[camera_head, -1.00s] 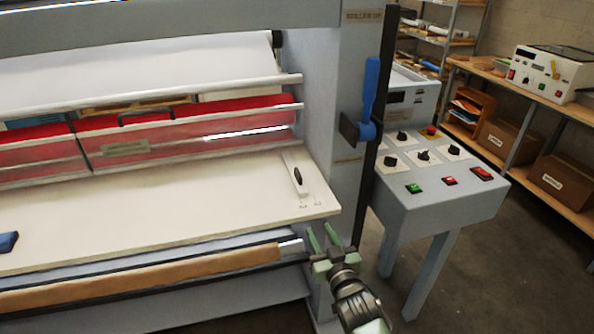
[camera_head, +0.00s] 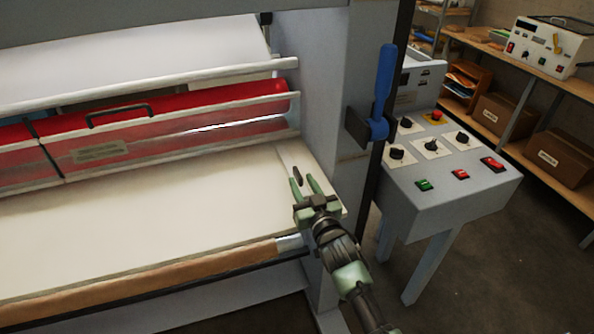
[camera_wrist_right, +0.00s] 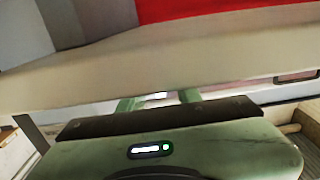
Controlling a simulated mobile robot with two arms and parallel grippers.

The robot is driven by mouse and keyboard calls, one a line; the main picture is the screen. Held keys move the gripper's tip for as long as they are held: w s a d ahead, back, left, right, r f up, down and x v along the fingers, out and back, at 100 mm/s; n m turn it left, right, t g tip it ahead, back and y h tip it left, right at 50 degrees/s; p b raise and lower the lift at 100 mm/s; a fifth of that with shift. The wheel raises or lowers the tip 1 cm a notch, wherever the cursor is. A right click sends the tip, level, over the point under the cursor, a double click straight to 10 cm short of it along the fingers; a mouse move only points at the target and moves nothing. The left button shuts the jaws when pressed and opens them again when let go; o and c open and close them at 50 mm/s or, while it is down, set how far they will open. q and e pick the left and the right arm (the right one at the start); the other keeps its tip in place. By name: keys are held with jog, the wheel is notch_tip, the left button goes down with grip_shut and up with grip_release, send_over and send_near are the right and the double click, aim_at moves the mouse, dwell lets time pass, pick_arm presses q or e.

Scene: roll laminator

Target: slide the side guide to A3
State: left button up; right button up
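The side guide (camera_head: 289,157) is a pale strip with a dark knob (camera_head: 297,174) at the right end of the cream feed table (camera_head: 140,222). My right gripper (camera_head: 304,184) is open, with its two green fingers apart just in front of the knob in the head view. I cannot tell whether they touch it. The fingers also show in the right wrist view (camera_wrist_right: 158,101), where no knob can be made out. The gripper hides the table's front right corner and the small marks there. My left gripper is not in view.
A red see-through cover (camera_head: 170,130) lies behind the table. A grey side column with a blue lever (camera_head: 382,90) stands to the right, beside a control console (camera_head: 450,190) with buttons and knobs. A brown roll (camera_head: 150,280) runs below the table's front edge.

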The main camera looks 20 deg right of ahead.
aim_at(294, 167)
jog(key=w, duration=0.4)
jog(key=shift+w+f, duration=0.1)
jog(key=shift+w, duration=0.1)
grip_shut()
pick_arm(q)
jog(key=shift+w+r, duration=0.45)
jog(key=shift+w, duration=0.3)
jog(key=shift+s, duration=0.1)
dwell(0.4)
